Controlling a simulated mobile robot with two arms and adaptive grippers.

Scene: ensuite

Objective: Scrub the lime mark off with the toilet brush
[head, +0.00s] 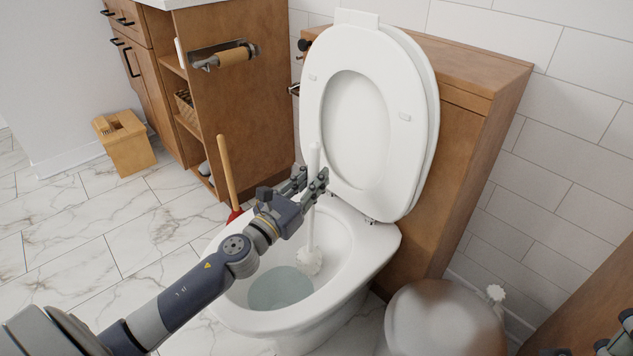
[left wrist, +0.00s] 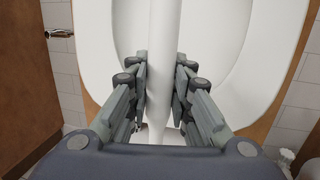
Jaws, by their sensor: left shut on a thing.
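The white toilet brush (head: 311,226) hangs nearly upright inside the open toilet bowl (head: 370,250). Its bristle head (head: 309,262) is low against the bowl's inner back wall, above the water; whether it touches is hard to tell. My left gripper (head: 314,187) is shut on the brush handle, which also stands between the fingers in the left wrist view (left wrist: 162,50). I cannot make out a lime mark; the brush head may cover it. My right gripper (head: 618,335) shows only in part at the lower right corner, its jaws unclear.
The toilet lid and seat (head: 370,110) are raised against the wooden cistern box (head: 470,85). A plunger (head: 227,175) stands left of the bowl. A round lidded bin (head: 440,310) stands to its right. A wooden cabinet (head: 235,110) is behind left.

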